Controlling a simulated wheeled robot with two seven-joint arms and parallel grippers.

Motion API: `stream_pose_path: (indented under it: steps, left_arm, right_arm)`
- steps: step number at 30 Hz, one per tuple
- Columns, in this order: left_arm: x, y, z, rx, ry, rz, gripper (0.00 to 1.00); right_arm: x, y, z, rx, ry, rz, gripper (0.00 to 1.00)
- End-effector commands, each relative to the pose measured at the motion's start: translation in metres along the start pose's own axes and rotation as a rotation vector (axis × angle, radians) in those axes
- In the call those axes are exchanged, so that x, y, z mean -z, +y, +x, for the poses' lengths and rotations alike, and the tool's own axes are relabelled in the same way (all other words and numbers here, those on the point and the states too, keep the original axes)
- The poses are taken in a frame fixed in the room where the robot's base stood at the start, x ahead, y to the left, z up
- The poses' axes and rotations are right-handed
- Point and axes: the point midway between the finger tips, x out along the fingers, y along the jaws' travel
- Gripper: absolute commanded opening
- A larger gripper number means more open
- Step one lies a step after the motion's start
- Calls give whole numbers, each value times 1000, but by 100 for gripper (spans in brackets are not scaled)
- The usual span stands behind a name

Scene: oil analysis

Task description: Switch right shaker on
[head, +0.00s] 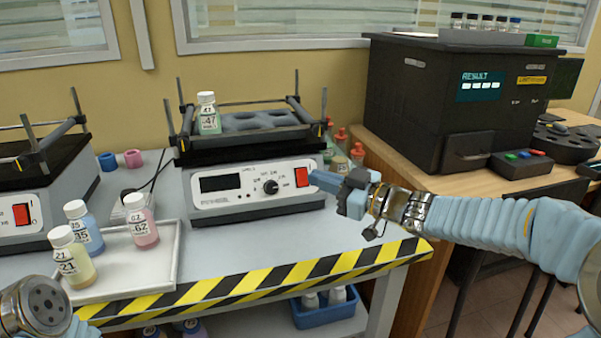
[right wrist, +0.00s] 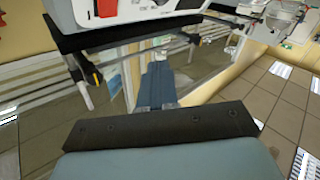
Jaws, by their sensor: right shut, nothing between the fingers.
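The right shaker (head: 255,188) is a white box with a dark display (head: 220,183), a knob and a red switch (head: 301,177) at the right of its front panel. A green bottle labelled 47 (head: 209,113) stands on its top tray. My right gripper (head: 318,181) is shut and empty, its tips just right of the red switch; I cannot tell whether they touch the panel. In the right wrist view, the shut blue fingers (right wrist: 157,75) point toward the shaker, seen upside down with its red switch (right wrist: 105,8).
A second shaker (head: 30,195) stands at the far left. A white tray (head: 130,265) holds several numbered bottles in front. A black analyser (head: 450,105) stands on the wooden desk at right. Striped tape marks the table's front edge (head: 270,282).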

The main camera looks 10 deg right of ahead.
Motion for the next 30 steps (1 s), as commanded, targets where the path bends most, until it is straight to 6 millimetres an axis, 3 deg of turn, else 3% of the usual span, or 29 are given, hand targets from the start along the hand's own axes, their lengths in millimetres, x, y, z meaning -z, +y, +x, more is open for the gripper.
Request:
stream_pose_path:
  steps: [16,30]
  left_arm:
    - [0,-6,13,2,2,-3,57]
    - [0,-6,13,2,2,-2,57]
  right_arm:
    - [-36,35,49,1,-1,0,0]
    - [-42,42,58,0,0,0,0]
